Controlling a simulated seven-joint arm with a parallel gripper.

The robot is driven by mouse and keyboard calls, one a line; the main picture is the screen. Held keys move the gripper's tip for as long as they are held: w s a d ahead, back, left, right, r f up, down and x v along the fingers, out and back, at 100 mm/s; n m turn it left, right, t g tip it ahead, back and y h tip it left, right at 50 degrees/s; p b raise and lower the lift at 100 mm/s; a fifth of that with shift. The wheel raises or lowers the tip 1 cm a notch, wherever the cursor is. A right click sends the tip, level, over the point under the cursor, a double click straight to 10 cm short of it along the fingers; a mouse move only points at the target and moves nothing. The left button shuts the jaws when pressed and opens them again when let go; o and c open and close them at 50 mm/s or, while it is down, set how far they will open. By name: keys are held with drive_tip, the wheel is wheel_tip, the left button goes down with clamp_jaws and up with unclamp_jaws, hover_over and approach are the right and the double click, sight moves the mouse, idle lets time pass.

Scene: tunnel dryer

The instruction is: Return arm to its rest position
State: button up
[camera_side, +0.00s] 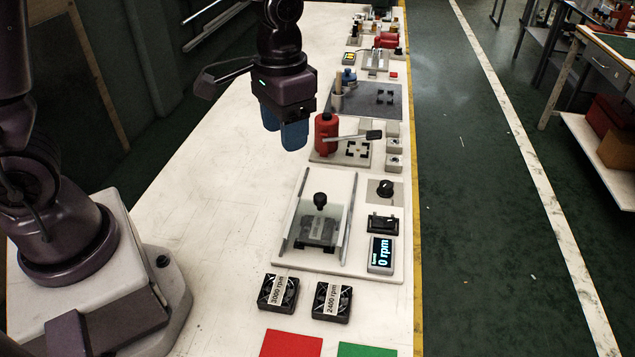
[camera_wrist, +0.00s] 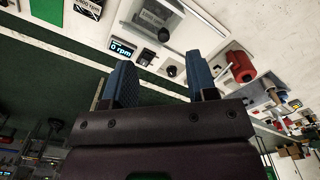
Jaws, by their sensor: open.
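My gripper (camera_side: 285,133) hangs above the white bench, left of the red bottle, with its blue fingers pointing down. In the wrist view its two blue fingers (camera_wrist: 163,84) stand well apart, with nothing between them. The gripper is open and empty. My arm comes in from the left and reaches over the bench.
A red bottle (camera_side: 327,134) stands close right of my gripper. A fixture with a clear cover and black knob (camera_side: 320,201) and a display reading 0 rpm (camera_side: 381,253) lie nearer. Two fans (camera_side: 332,301), red (camera_side: 291,344) and green (camera_side: 367,350) pads lie in front. The bench's left side (camera_side: 215,190) is clear.

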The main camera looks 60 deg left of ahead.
drive_tip(key=s+a+r+t, duration=0.2)
drive_tip(key=s+r+t, duration=0.3)
drive_tip(key=s+r, duration=0.6)
drive_tip(key=shift+s+a+r+t, duration=0.3)
drive_tip(key=shift+s+r, duration=0.1)
drive_tip(key=shift+s, duration=0.55)
